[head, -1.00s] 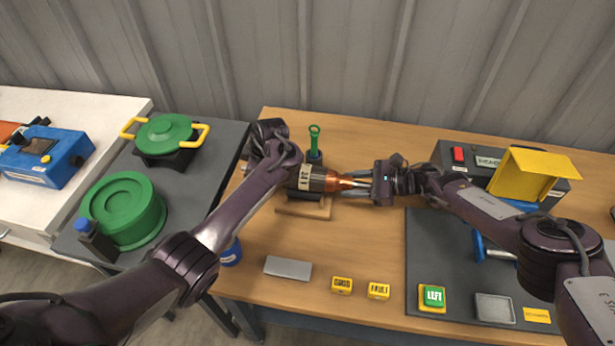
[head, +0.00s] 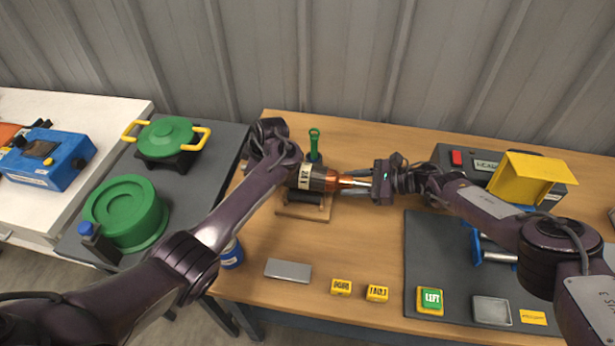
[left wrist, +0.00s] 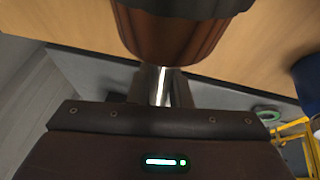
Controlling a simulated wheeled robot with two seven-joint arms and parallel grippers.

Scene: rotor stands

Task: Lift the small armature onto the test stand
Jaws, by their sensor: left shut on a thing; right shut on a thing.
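The small armature (head: 318,180), with a dark body, a pale label and copper-coloured windings, is held level just above a wooden cradle (head: 318,214). My right gripper (head: 375,183) is shut on the steel shaft at its right end. My left gripper (left wrist: 160,88) is shut on the shaft at the other end; in the head view my left arm hides it. The armature's copper end (left wrist: 170,40) fills the top of the left wrist view. The test stand (head: 492,250), with blue supports and a metallic part, is on the dark mat, partly hidden by my right arm.
A green-handled tool (head: 314,145) stands behind the armature. A box with a yellow flap (head: 530,178) is at the back right. Green pots (head: 125,213) stand left.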

